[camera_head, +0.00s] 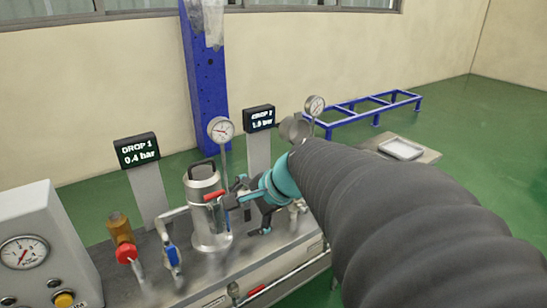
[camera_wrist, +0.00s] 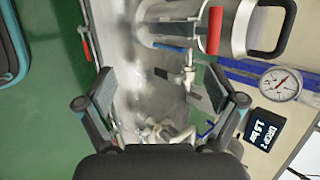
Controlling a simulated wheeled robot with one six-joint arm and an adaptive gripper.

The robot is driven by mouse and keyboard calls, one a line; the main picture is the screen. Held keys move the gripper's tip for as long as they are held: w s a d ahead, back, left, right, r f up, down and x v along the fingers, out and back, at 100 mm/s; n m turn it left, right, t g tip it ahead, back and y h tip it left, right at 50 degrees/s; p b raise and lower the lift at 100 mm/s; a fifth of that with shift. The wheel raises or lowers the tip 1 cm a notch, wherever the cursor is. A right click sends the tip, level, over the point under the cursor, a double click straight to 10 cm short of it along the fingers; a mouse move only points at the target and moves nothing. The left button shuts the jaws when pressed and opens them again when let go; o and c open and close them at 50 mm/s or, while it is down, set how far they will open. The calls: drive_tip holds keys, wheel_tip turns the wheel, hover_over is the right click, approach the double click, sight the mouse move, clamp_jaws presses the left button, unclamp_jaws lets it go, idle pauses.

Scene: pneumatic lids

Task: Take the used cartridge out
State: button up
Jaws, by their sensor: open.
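A metal vessel (camera_head: 208,222) with a black handle on its lid stands on the bench, with a red lever (camera_head: 214,195) at its upper side. The vessel also shows at the top of the wrist view (camera_wrist: 180,22), its lid on. My gripper (camera_head: 243,196) is beside the vessel, on its right in the head view. In the wrist view my gripper (camera_wrist: 158,82) is open, with nothing seen between its fingers. No cartridge can be made out in either view. My arm hides part of the right end of the bench.
The DROP 1 display (camera_head: 137,150) reads 0.4 bar; the DROP 2 display (camera_head: 260,118) is behind the bench. Dial gauges (camera_head: 221,129), a blue-handled valve (camera_head: 172,255) and a red knob (camera_head: 127,252) crowd the bench. A pale tray (camera_head: 402,148) lies at the back right, near a blue frame (camera_head: 375,112).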

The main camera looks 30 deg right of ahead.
drive_tip(key=w+d+r+m+t+h+p, duration=0.1)
drive_tip(key=w+d+m+t+h, duration=0.15)
drive_tip(key=d+m, duration=1)
drive_tip(key=w+d+r+m+t+h, duration=0.3)
drive_tip(key=d+m, duration=0.5)
drive_tip(key=d, duration=0.9)
drive_tip(key=shift+m+y, duration=0.25)
drive_tip(key=shift+y, duration=0.1)
drive_tip(key=x, duration=0.7)
drive_tip(key=shift+s+f, duration=0.2)
drive_tip(key=shift+f, duration=0.2)
drive_tip(key=shift+x, duration=3.2)
drive_tip(key=shift+d+r, duration=0.1)
drive_tip(key=shift+d, duration=0.1)
drive_tip(key=shift+t+p, duration=0.25)
drive_tip(key=shift+p, duration=0.05)
clamp_jaws()
drive_tip(key=shift+r, duration=0.1)
